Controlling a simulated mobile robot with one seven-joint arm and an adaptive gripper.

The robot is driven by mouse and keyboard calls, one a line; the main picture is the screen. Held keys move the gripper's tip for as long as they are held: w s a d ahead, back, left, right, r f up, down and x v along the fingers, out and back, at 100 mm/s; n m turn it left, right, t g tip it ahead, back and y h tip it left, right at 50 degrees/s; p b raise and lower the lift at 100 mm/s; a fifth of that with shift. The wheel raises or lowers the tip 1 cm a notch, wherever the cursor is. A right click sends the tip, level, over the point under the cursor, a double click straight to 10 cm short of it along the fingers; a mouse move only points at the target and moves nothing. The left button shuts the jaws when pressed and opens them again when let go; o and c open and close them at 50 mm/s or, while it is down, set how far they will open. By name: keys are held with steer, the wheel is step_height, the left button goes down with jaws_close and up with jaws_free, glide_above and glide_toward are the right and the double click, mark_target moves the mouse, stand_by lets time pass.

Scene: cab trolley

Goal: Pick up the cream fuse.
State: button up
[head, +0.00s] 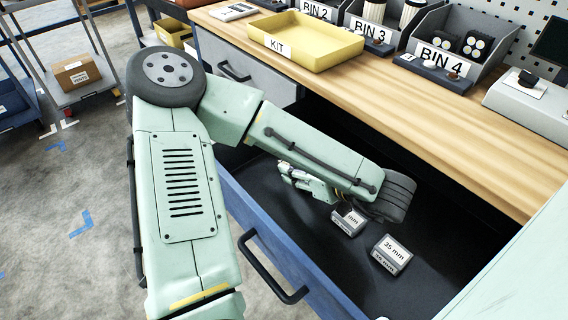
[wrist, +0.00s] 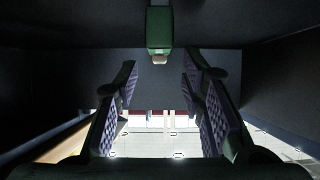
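No cream fuse can be made out for sure in either view. In the head view my gripper (head: 287,172) is low inside the open drawer (head: 262,236), left of two small labelled boxes, with my arm hiding part of the drawer. In the wrist view my gripper (wrist: 160,76) is open, its two dark padded fingers wide apart with nothing between them. Beyond the fingertips, at the top middle, is a dark green block (wrist: 159,28) with a small cream or tan end (wrist: 159,59). I cannot tell what this is.
A box marked 35 mm (head: 393,249) and another marked mm (head: 349,220) sit on the drawer floor. The wooden worktop (head: 400,110) overhangs behind, with a yellow KIT tray (head: 305,43) and labelled bins. The drawer's front wall and handle (head: 272,272) are close to my arm.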

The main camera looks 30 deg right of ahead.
steer(key=x, duration=0.1)
steer(key=p+x, duration=0.1)
steer(key=x, duration=0.1)
steer(key=shift+w+a+r, duration=0.1)
steer(key=shift+w+r, duration=0.1)
steer(key=shift+w, duration=0.25)
steer(key=shift+w+f, duration=0.2)
steer(key=shift+f, duration=0.05)
steer(key=shift+c, duration=0.2)
jaws_close()
